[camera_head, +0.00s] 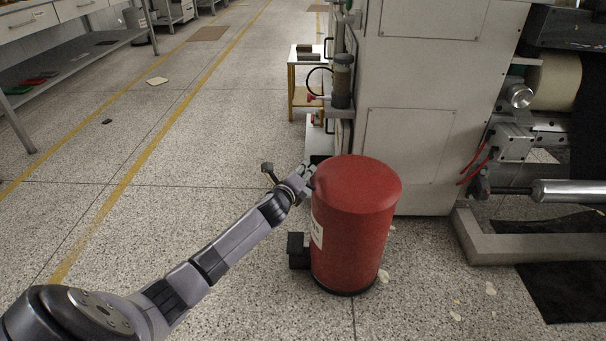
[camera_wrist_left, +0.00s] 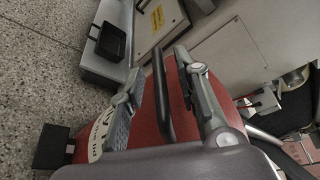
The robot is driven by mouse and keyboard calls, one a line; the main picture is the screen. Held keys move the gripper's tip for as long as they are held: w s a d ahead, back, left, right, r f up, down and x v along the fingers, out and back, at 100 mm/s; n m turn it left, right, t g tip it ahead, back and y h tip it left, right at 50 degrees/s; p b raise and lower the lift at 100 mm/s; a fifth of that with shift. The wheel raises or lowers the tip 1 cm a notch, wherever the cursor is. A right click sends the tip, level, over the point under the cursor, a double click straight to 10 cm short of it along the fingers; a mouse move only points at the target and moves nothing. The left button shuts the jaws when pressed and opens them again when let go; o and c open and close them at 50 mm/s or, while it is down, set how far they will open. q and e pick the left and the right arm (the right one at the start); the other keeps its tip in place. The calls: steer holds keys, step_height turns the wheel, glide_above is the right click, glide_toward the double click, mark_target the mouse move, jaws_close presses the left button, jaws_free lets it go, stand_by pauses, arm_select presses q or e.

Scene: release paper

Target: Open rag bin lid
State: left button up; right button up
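The red rag bin (camera_head: 350,235) stands upright on the floor beside the machine, with its domed red lid (camera_head: 362,182) down. My left gripper (camera_head: 308,172) is at the upper left side of the bin, near the lid's edge. In the left wrist view my left gripper (camera_wrist_left: 158,68) is open, its two fingers spread over the red surface. A dark curved handle bar (camera_wrist_left: 162,95) runs between the fingers, with gaps visible on both sides. The handle is not discernible in the head view. A black pedal (camera_head: 298,246) sits low at the bin's left. My right gripper is not in view.
A large grey machine (camera_head: 405,110) stands close behind the bin, with rollers (camera_head: 568,190) at right. A small table (camera_head: 303,88) stands behind. The speckled floor (camera_head: 190,150) at left is largely clear, and a bench (camera_head: 75,65) lines the far left.

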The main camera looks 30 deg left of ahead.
arm_select(q)
jaws_close()
stand_by(0.7)
